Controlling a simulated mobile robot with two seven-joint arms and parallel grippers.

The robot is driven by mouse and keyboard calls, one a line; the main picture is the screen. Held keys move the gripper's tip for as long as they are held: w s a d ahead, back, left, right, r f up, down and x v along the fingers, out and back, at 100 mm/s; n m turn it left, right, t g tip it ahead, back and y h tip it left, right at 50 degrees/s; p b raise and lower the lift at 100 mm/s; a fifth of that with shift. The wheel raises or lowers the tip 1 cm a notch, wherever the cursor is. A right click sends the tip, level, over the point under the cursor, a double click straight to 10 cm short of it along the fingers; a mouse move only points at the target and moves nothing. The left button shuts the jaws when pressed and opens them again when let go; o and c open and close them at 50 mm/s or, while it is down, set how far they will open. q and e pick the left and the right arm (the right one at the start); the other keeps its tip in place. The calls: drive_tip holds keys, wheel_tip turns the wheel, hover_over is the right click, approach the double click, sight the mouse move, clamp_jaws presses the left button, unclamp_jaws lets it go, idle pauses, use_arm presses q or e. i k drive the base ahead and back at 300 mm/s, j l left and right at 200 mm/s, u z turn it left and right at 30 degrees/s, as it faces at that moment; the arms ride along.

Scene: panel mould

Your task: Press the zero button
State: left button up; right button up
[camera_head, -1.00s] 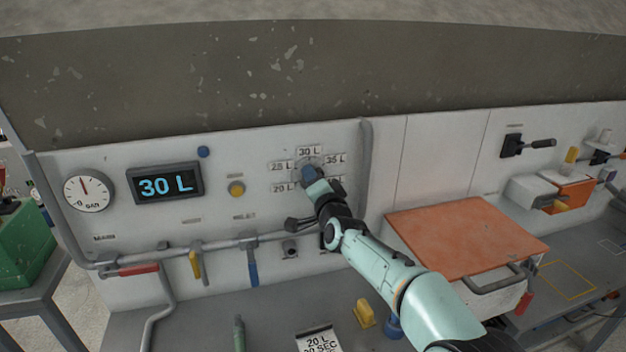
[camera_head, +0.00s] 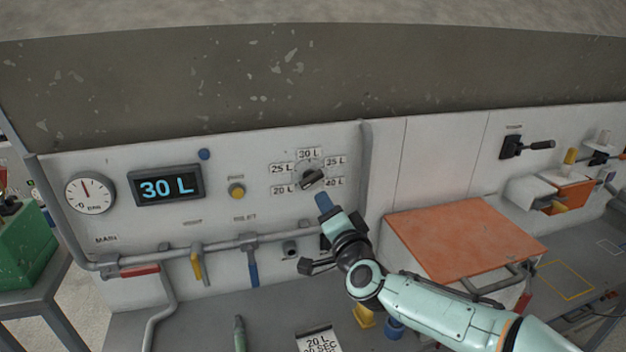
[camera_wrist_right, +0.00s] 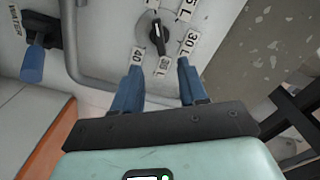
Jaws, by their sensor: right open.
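A round yellow button (camera_head: 237,190) sits on the white panel, right of the display (camera_head: 166,185), which reads 30 L. The small label above the button is too blurred to read. A black rotary knob (camera_head: 313,178) is ringed by litre labels from 20 L to 40 L; it also shows in the right wrist view (camera_wrist_right: 158,38). My right gripper (camera_head: 323,200) is just below the knob and right of the yellow button. Its blue fingers are apart, with nothing between them in the right wrist view (camera_wrist_right: 159,68). My left gripper is not in view.
A pipe (camera_head: 210,246) with hanging valve handles crosses the panel below the button. A blue round part (camera_head: 204,154) is above it. A gauge (camera_head: 90,193) is at the left.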

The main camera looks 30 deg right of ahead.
sight(237, 193)
drive_tip(key=k+j, duration=0.2)
drive_tip(key=k, duration=0.3)
drive_tip(key=k+j, duration=0.15)
drive_tip(key=k, duration=0.3)
